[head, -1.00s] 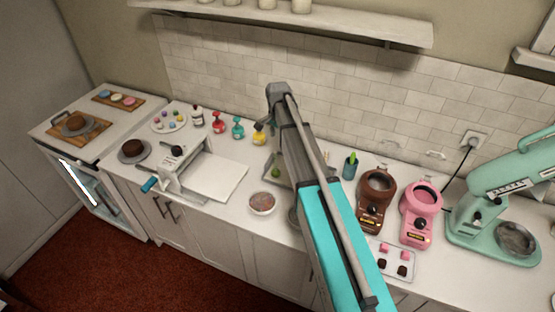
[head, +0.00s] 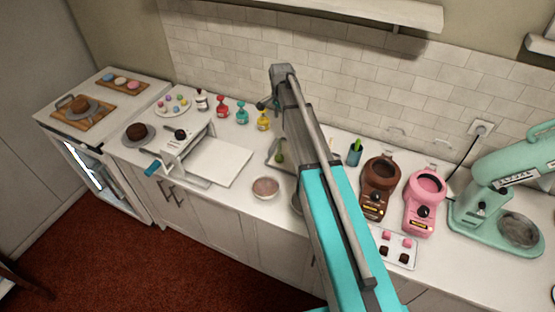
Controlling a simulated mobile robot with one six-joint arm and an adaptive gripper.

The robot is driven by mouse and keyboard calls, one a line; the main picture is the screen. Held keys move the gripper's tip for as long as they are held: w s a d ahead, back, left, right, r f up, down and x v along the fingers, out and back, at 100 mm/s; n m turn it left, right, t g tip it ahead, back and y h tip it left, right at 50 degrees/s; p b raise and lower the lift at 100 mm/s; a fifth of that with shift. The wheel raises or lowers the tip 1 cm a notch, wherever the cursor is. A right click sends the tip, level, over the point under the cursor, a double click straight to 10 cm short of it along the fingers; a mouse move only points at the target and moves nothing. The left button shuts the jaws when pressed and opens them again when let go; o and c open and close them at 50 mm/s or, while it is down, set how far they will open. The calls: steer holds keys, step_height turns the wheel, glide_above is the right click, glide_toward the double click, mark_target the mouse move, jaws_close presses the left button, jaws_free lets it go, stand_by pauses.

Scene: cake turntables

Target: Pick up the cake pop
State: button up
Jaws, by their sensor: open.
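A small green round piece (head: 280,157) lies on a grey tray (head: 271,163) just left of my arm. It may be the cake pop; I see no clear stick. Several small coloured balls (head: 173,104) sit on a white plate at the counter's left back; I cannot tell whether they are cake pops. My arm rises across the middle and hides part of the counter and tray. A small dark part at its far end seems to be my gripper (head: 264,104), open, with nothing visibly held. Its fingers are mostly hidden.
Red, teal and yellow bottles (head: 242,113) stand left of my arm, a pink-filled bowl (head: 265,187) nearer the front. Right of it are a green cup (head: 355,153), brown (head: 380,190) and pink (head: 424,204) melting pots and a mint mixer (head: 490,205).

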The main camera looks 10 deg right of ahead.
steer(key=b, duration=0.6)
glide_above(279, 155)
steer(key=w, duration=0.1)
steer(key=shift+d+f, duration=0.2)
steer(key=shift+f, duration=1.55)
steer(key=shift+d+f, duration=0.2)
steer(key=shift+f, duration=1.55)
steer(key=shift+f+b, duration=0.1)
steer(key=shift+b, duration=0.2)
steer(key=f+b, duration=0.2)
steer(key=shift+s+a+f+b, duration=0.1)
steer(key=shift+a+f+b, duration=0.15)
steer(key=shift+f+b, duration=1.25)
jaws_close()
